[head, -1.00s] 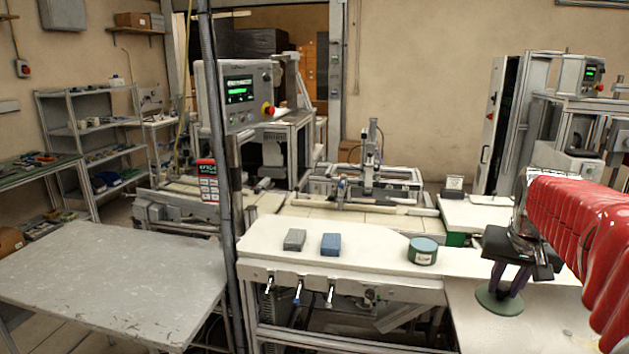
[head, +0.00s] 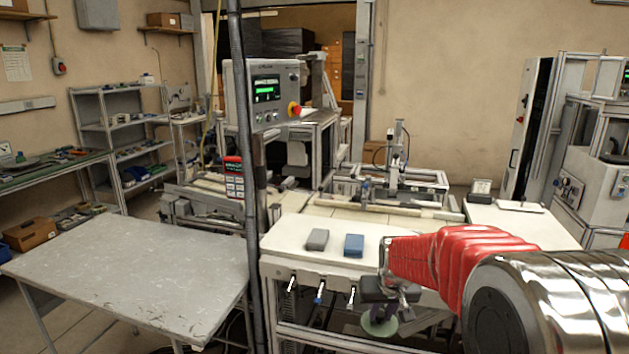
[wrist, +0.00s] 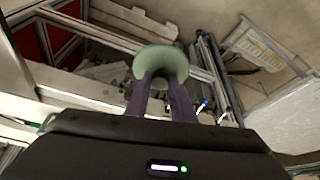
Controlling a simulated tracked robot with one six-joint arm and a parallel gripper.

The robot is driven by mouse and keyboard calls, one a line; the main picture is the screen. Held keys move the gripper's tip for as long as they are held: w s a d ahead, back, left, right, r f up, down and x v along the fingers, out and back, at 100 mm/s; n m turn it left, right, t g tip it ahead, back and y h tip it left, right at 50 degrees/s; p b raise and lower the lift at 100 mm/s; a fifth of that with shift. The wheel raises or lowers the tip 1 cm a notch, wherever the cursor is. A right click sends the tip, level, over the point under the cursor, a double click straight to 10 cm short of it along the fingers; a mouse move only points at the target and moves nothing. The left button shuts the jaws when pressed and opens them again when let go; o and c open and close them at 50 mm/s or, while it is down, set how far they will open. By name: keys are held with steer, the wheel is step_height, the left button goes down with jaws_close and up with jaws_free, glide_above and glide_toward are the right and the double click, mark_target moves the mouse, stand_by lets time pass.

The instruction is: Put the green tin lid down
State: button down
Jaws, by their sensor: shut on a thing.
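The green tin lid (head: 379,328) is a pale green disc, held in the air by my gripper (head: 378,311), in front of the white bench's front edge in the head view. In the wrist view the lid (wrist: 161,56) sits at the ends of my gripper's two dark purple fingers (wrist: 160,88), which are shut on it. Open bench framing and floor show behind the lid there. The green tin does not show in the head view now; my red-sleeved arm covers that part of the bench.
A grey block (head: 317,240) and a blue block (head: 354,246) lie on the white bench top (head: 284,238). A bare grey table (head: 130,285) stands at left. A dark upright post (head: 246,180) rises between table and bench. Machinery stands behind the bench.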

steer(key=shift+a, duration=0.5)
steer(key=s+f, duration=0.5)
steer(key=f, duration=0.1)
steer(key=shift+f, duration=0.15)
steer(key=shift+d, duration=0.1)
